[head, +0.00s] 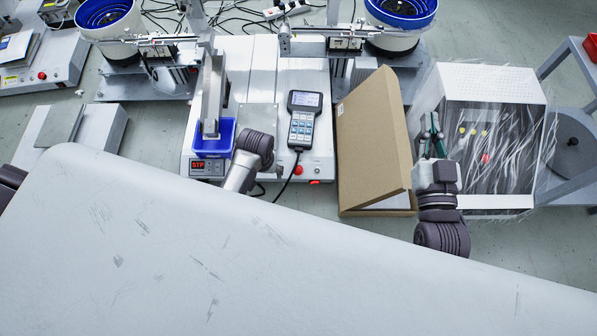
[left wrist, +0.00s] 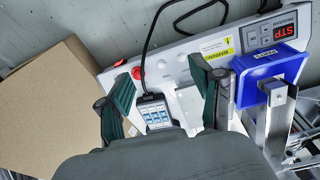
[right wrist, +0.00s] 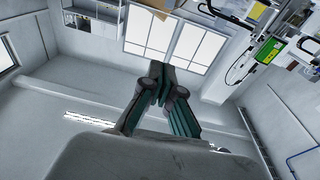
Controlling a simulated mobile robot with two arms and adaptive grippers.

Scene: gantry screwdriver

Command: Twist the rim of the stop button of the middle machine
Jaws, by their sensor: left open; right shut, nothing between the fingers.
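The middle machine (head: 232,65) is white, and its red stop button (head: 298,170) sits near the front edge, right of centre. In the left wrist view the stop button (left wrist: 137,73) shows between my left gripper's fingertips (left wrist: 160,72), closer to the left finger. These fingers are open, with no contact visible. In the head view only that arm's wrist part (head: 255,145) shows over the machine's front; its fingers are hidden. My right gripper (head: 434,122) is shut and empty by the wrapped machine; in the right wrist view its fingers (right wrist: 162,80) point towards the windows.
A handheld pendant (head: 304,120) with a cable lies behind the button. A blue bin (head: 213,140) and red STP display are at the left. A cardboard box (head: 370,140) stands right of the machine, beside a plastic-wrapped machine (head: 500,85).

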